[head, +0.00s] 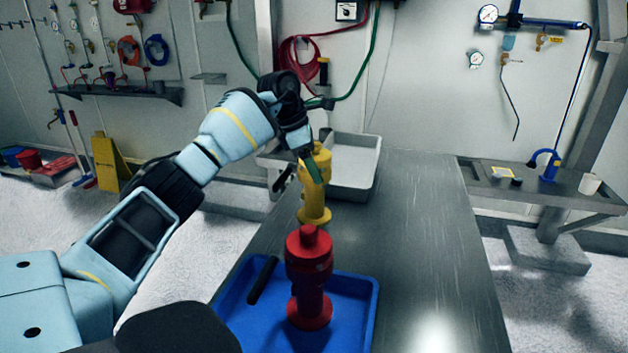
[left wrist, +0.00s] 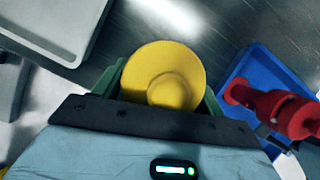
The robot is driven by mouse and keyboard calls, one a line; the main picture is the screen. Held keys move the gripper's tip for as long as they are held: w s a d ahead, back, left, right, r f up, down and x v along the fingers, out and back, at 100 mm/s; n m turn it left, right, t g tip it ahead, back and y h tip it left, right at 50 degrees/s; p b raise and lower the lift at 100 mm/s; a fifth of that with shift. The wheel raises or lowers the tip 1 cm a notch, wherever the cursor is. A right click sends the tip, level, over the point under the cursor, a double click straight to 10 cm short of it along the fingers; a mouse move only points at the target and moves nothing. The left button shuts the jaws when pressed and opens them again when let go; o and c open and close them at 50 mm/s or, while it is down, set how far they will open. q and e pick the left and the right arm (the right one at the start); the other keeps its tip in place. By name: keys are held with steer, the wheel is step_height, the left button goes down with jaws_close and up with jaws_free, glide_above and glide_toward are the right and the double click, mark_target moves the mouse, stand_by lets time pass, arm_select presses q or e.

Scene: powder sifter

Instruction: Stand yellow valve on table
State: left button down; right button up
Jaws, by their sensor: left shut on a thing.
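The yellow valve (head: 314,205) is upright at the left side of the metal table (head: 420,230), behind the blue tray. Its round base seems to be on or just above the table top; I cannot tell which. My left gripper (head: 312,168) is shut on the upper part of the valve from the far left. In the left wrist view the valve's round yellow top (left wrist: 163,77) sits between the green fingers. My right gripper is not in view.
A red valve (head: 309,280) stands in the blue tray (head: 365,318) with a black bar (head: 263,280). A grey tray (head: 354,170) is behind the yellow valve. The table's right side is clear. A side shelf (head: 535,188) holds small items.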

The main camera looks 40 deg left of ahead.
arm_select(q)
steer(key=shift+f, duration=1.9)
steer(key=shift+c, duration=0.9)
jaws_free()
steer(key=v, duration=1.2)
